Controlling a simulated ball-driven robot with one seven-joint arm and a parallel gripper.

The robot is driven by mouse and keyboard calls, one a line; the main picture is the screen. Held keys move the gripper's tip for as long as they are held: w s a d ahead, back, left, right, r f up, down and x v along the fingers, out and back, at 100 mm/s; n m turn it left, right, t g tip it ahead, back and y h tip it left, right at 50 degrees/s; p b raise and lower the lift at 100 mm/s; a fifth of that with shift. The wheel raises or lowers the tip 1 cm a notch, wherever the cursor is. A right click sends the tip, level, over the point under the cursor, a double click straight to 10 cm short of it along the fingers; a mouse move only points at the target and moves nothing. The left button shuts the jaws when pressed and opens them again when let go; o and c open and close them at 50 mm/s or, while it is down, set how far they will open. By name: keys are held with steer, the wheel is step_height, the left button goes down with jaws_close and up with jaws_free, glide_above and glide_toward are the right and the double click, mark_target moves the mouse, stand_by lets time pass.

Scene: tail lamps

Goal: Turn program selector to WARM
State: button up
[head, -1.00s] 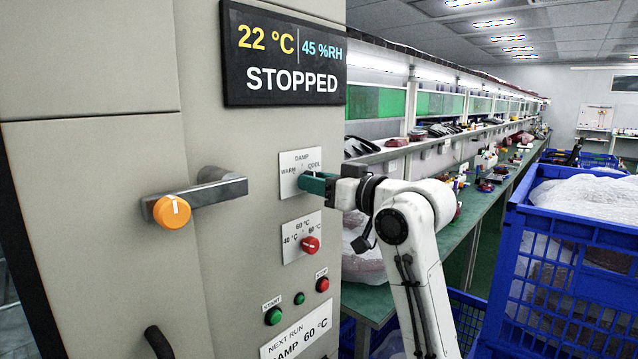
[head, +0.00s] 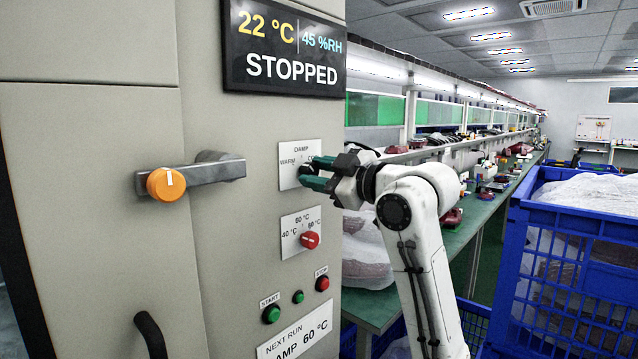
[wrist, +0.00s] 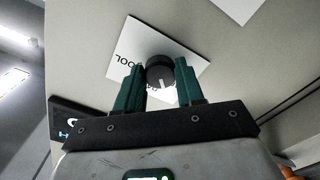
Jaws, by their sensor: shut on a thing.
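The program selector is a black knob (head: 306,170) on a white plate (head: 287,164) marked WARM at left, DAMP at top and COOL at right. COOL is partly covered by my gripper in the head view. My gripper (head: 308,177) has its green fingers one on each side of the knob and is shut on it. In the wrist view the knob (wrist: 160,71) sits between the two fingertips, with a white mark on its face pointing down in that picture.
Below are a red temperature knob (head: 309,240), a green START button (head: 271,314) and a red STOP button (head: 322,283). A lever handle with an orange end (head: 166,184) sticks out at left. The display (head: 284,49) reads STOPPED. A blue crate (head: 570,275) stands at right.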

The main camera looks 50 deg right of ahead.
steer(key=shift+n+b, duration=0.8)
steer(key=shift+n, duration=0.8)
steer(key=o, duration=1)
steer(key=shift+o, duration=0.2)
steer(key=s+b, duration=0.1)
steer(key=s, duration=0.9)
steer(key=shift+s+d, duration=0.2)
steer(key=shift+s, duration=0.2)
